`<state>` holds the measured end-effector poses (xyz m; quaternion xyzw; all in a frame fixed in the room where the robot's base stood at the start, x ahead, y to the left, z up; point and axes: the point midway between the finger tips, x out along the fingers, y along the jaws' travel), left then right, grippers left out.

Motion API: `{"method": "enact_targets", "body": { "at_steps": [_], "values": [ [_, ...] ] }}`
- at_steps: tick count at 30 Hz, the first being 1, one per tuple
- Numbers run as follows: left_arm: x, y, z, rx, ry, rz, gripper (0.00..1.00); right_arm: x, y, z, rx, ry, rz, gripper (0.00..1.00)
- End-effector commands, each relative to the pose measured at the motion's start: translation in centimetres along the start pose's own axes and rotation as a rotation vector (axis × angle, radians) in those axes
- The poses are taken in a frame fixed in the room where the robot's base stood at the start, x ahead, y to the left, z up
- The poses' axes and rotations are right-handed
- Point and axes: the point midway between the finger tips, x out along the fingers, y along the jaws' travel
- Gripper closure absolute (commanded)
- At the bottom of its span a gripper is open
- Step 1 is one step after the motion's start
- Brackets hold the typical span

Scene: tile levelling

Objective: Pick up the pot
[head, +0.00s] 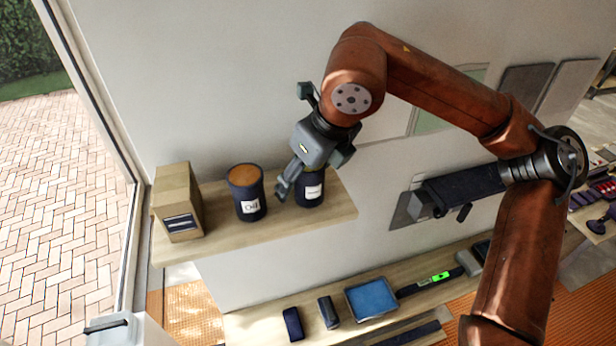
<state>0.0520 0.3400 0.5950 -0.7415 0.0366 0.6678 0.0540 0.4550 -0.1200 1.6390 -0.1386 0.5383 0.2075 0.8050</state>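Two dark pots with white labels stand upright on the upper wooden shelf (337,218). The left pot (247,187) has an open top with orange-brown contents, and nothing touches it. The right pot (311,196) is partly covered by my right gripper (287,187), which points down at it from above. One finger shows at that pot's left side, between the two pots. The other finger is hidden, so I cannot tell if the gripper touches or holds the pot. My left gripper is not in view.
A cardboard-brown box (176,200) stands at the shelf's left end. A lower shelf (258,322) holds a blue tray (371,299), small dark items and a device with a green display (440,277). The wall (225,70) is close behind. The upper shelf's right end is clear.

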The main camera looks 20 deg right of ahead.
Motion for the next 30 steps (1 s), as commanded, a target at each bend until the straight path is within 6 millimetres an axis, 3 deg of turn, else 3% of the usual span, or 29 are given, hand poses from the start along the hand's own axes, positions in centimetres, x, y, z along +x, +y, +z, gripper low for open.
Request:
{"method": "enact_targets", "body": {
  "at_steps": [23,30],
  "values": [
    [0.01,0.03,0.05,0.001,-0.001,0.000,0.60,-0.06,0.02,0.03,0.000,0.000,0.000,0.92],
    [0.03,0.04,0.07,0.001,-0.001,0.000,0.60,-0.15,0.03,0.08,0.000,-0.002,0.000,0.92]
  ]
}}
